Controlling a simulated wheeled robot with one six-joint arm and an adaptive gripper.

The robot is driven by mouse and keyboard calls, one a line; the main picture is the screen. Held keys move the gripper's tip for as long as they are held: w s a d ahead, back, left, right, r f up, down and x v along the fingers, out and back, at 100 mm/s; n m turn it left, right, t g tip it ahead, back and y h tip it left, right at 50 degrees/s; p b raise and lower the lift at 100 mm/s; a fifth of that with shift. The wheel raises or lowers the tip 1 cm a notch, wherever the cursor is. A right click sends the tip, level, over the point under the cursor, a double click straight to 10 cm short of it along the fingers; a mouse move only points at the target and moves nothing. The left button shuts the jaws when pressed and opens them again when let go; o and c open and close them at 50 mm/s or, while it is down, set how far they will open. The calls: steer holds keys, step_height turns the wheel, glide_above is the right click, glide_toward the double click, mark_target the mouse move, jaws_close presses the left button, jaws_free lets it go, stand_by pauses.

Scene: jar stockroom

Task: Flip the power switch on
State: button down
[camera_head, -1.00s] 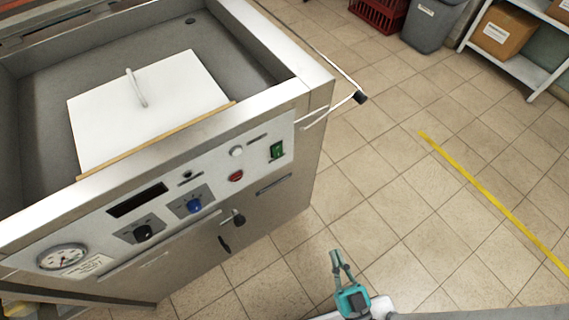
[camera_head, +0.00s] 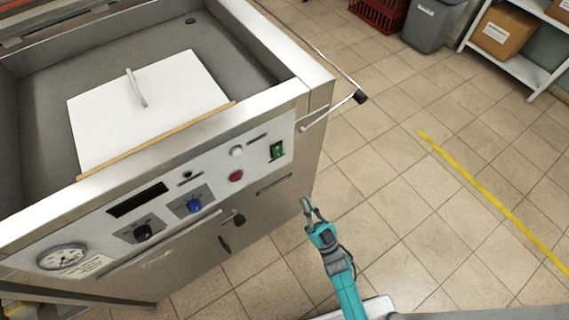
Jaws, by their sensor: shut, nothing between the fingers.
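The green power switch (camera_head: 277,150) is a rocker in a dark frame at the right end of the machine's front panel (camera_head: 120,228). Which way it is tipped is too small to tell. My gripper (camera_head: 306,202) is shut and empty, with its fingertips pointing up in the picture. It appears below and slightly right of the switch, in front of the machine's right front corner, and apart from the switch.
The panel also carries a red button (camera_head: 236,176), a blue knob (camera_head: 194,205), a black knob (camera_head: 142,232) and a gauge (camera_head: 62,257). A lever with a black end (camera_head: 360,97) juts out at the right corner. The tiled floor (camera_head: 400,210) to the right is clear.

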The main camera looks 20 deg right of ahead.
steer(key=shift+w, duration=0.1)
stand_by(0.3)
glide_toward(278, 153)
step_height(278, 153, up, 4)
steer(key=w, duration=0.1)
steer(key=shift+w+a+f, duration=0.1)
steer(key=shift+w+a, duration=0.15)
steer(key=shift+w, duration=0.35)
steer(key=shift+w+a, duration=0.2)
steer(key=shift+w, duration=0.45)
steer(key=shift+w+a+f, duration=0.1)
steer(key=shift+w+a, duration=0.1)
steer(key=shift+w, duration=0.4)
